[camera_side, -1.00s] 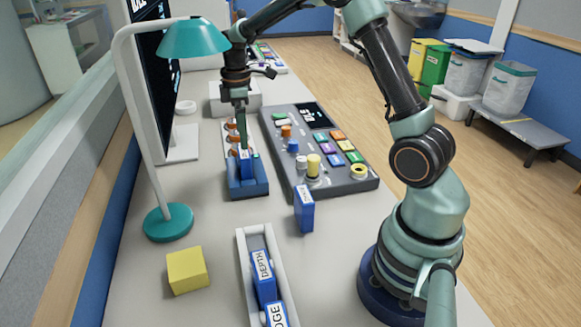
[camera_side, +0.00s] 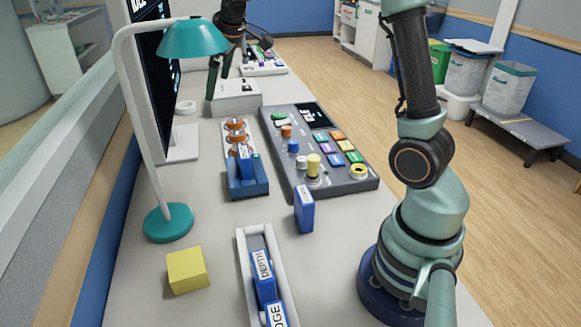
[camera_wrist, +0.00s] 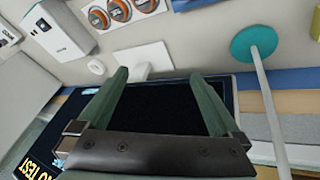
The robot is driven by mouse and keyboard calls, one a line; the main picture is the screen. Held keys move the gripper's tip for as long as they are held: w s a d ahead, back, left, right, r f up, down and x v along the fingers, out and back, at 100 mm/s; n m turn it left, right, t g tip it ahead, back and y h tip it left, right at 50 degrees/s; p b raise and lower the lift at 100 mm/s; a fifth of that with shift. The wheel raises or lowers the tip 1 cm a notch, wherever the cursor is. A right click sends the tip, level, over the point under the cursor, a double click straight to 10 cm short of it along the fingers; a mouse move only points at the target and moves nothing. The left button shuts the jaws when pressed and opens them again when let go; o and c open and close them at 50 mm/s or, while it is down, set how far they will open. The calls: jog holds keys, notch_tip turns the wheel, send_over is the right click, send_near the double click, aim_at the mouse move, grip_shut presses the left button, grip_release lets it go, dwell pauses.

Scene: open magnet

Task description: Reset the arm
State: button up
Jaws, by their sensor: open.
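My gripper (camera_side: 220,78) is raised above the back of the desk in the side view, in front of a white box (camera_side: 236,98). In the wrist view its two green fingers (camera_wrist: 158,85) are spread apart with nothing between them. My arm stands upright at the right and reaches over the desk, partly out of the picture. A blue block (camera_side: 246,165) stands in the blue holder (camera_side: 248,188) beside orange-brown coils (camera_side: 236,137). My gripper is clear of the holder and the block.
A teal lamp (camera_side: 194,40) and dark monitor stand at the left. A control panel (camera_side: 360,184) with coloured buttons lies mid-desk. A loose blue block (camera_side: 304,210), a yellow cube (camera_side: 187,270) and a white tray (camera_side: 243,262) with labelled blue blocks are nearer.

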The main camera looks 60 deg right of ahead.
notch_tip(320, 180, up, 19)
jog(key=a+m+t+h, duration=0.1)
jog(key=a+m+t, duration=0.2)
jog(key=m+t, duration=0.5)
jog(key=s+a+r+t, duration=0.35)
jog(key=s+r, duration=0.25)
jog(key=r, duration=0.2)
jog(key=s+a+f+n+g+y, duration=0.25)
jog(key=s+f+n, duration=0.35)
jog(key=s+n, duration=0.45)
jog(key=s+a+f+n+g+y, duration=0.1)
jog(key=s+a+f+n+g, duration=0.25)
jog(key=s+f+n, duration=0.65)
jog(key=w+d+f+m+g, duration=0.1)
jog(key=w+f+m+g, duration=0.1)
jog(key=f+m, duration=0.4)
jog(key=w+f+m+g+h, duration=0.1)
jog(key=w+f+m+g, duration=0.1)
jog(key=f+m, duration=0.4)
jog(key=m+g, duration=0.1)
jog(key=m, duration=0.3)
jog(key=shift+d, duration=0.35)
